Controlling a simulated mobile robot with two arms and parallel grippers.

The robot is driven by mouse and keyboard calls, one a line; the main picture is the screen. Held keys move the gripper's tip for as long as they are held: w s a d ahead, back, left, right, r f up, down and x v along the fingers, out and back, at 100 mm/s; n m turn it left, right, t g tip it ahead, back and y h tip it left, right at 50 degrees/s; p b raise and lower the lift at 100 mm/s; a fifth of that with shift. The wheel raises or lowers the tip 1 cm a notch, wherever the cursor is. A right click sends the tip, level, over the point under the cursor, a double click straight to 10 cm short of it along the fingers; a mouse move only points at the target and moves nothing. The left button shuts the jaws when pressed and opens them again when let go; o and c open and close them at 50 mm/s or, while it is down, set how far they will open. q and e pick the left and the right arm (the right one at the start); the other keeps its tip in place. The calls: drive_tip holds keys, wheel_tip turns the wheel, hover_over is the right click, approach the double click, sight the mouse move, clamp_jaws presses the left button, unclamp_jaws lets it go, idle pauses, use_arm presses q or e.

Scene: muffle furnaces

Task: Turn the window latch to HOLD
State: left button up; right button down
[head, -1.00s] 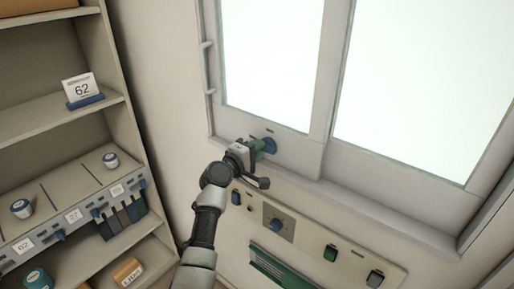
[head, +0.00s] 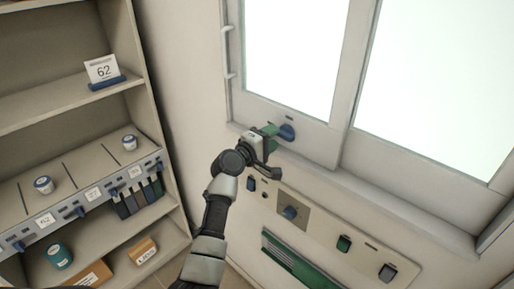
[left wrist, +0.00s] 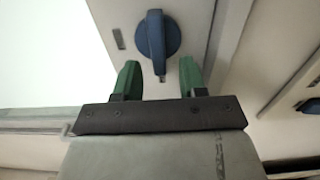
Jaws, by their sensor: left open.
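The window latch (head: 287,132) is a round blue knob with a raised grip bar, on the lower frame of the window. In the left wrist view the latch (left wrist: 157,38) lies just beyond the fingertips, with its bar pointing along the gap between them. My left gripper (head: 270,133) has green fingers and sits just left of the latch in the head view. In the left wrist view the left gripper (left wrist: 159,76) is open and empty, with its fingers apart on either side of the bar's lower end. No HOLD marking is readable. My right gripper is not seen.
A shelf unit (head: 140,95) with jars and number cards stands at the left. The sill (head: 400,213) runs under the window.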

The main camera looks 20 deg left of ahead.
use_arm(q)
drive_tip(key=b+v, duration=0.2)
drive_tip(key=v, duration=0.7)
idle(0.4)
wheel_tip(320, 180, down, 23)
drive_tip(key=s+d+m+g+y+b, duration=0.1)
drive_tip(key=m+g+y+b, duration=0.1)
drive_tip(key=g+y, duration=0.15)
drive_tip(key=s+d+f+m+g+b, duration=0.15)
drive_tip(key=s+f, duration=0.25)
drive_tip(key=f, duration=0.4)
drive_tip(key=s+f+m+g, duration=0.1)
drive_tip(key=s+f+g, duration=0.1)
drive_tip(key=s+f, duration=0.35)
drive_tip(key=s+f+m+g, duration=0.2)
drive_tip(key=f, duration=0.7)
drive_tip(key=s+f+m+g+y+b, duration=0.2)
drive_tip(key=s+f+m+g, duration=0.25)
drive_tip(key=s+f, duration=1.3)
drive_tip(key=s+f+m+g, duration=0.1)
drive_tip(key=s+f+m, duration=0.1)
drive_tip(key=s, duration=0.8)
drive_tip(key=s+f+m+g, duration=0.1)
drive_tip(key=s+f+m, duration=0.2)
drive_tip(key=s, duration=0.8)
drive_tip(key=shift+s+a+f+m+y+b, duration=0.15)
drive_tip(key=shift+s+a+m+y+b, duration=0.05)
drive_tip(key=shift+a+m+y+b, duration=0.2)
